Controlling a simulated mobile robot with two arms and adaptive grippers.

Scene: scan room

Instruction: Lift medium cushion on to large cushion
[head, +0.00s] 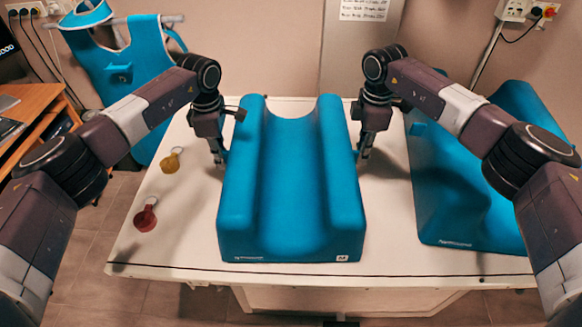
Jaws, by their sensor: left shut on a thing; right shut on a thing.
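The medium cushion (290,205) is a blue block with a long rounded groove, in the middle of the white table (180,235). Its front face is near the table's front edge; I cannot tell if its underside touches the tabletop. My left gripper (221,160) is shut on the cushion's left side, towards the back. My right gripper (361,162) is shut on its right side, about opposite. The fingertips are partly hidden against the cushion. The large cushion (447,205), a blue wedge-like block, stands at the right of the table, partly hidden by my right arm.
A yellow tag (171,162) and a red tag (145,218) lie on the table's left part. A blue apron (120,65) hangs behind at the left, beside a wooden desk (30,115). A narrow bare strip of table separates the cushions.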

